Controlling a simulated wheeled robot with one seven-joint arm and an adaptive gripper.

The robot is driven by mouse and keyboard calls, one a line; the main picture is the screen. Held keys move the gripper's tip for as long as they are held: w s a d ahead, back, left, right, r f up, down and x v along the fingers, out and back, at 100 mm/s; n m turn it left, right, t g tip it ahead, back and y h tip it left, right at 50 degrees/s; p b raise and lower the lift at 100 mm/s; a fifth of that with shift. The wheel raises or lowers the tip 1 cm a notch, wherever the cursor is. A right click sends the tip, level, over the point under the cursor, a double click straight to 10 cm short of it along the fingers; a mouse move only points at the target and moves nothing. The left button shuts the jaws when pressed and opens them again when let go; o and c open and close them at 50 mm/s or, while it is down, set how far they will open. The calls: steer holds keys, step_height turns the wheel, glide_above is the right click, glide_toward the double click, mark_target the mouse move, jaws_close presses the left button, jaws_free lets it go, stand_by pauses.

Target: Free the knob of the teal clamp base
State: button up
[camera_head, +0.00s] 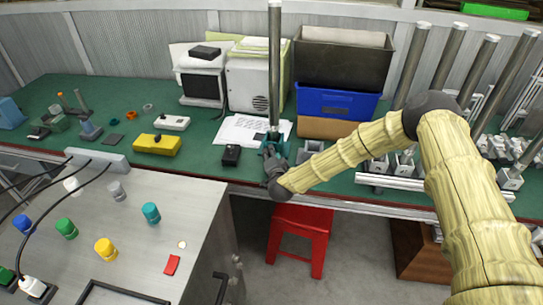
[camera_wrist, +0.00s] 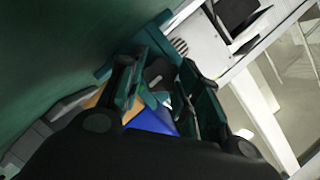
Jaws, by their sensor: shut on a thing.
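The teal clamp base (camera_head: 284,136) sits at the front edge of the green bench, with a tall metal post (camera_head: 274,65) rising from it. My gripper (camera_head: 271,156) is at the base, just below and in front of it, and covers part of it. In the wrist view the teal clamp base (camera_wrist: 152,38) lies just beyond my fingers. My gripper (camera_wrist: 165,90) is shut on a small dark part between its fingers, which appears to be the knob (camera_wrist: 158,70). The knob is mostly hidden, and its turn cannot be told.
A black block (camera_head: 231,155) stands on the bench left of the gripper. Papers (camera_head: 240,130), a blue bin (camera_head: 335,103) and a white machine (camera_head: 250,85) stand behind. Metal clamps and rails (camera_head: 400,183) lie to the right. A red stool (camera_head: 300,235) stands below the bench edge.

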steer(key=shift+a+r+n+g+h, duration=0.1)
steer(key=shift+r+n+g+h, duration=0.15)
steer(key=shift+n+h, duration=0.45)
steer(key=shift+a+n+g+h+p, duration=0.1)
steer(key=shift+n+g+h+p, duration=0.25)
steer(key=shift+n, duration=0.85)
steer(key=n+h, duration=0.2)
steer(key=n, duration=0.1)
steer(key=shift+w+a+n+g+h, duration=0.1)
steer(key=shift+a+n+g+h, duration=0.05)
steer(key=shift+n+g+h, duration=0.2)
steer(key=n+h, duration=0.1)
steer(key=n+h+b, duration=0.1)
steer(key=n, duration=0.1)
steer(key=shift+a+f+n+g+b, duration=0.15)
steer(key=shift+a+n+g+b, duration=0.05)
steer(key=shift+n+g+b, duration=0.1)
steer(key=shift+f+n+h+b, duration=0.1)
steer(key=shift+n+h+b, duration=0.7)
steer(key=shift+n+h, duration=0.55)
steer(key=o, duration=1)
steer(key=shift+o, duration=0.2)
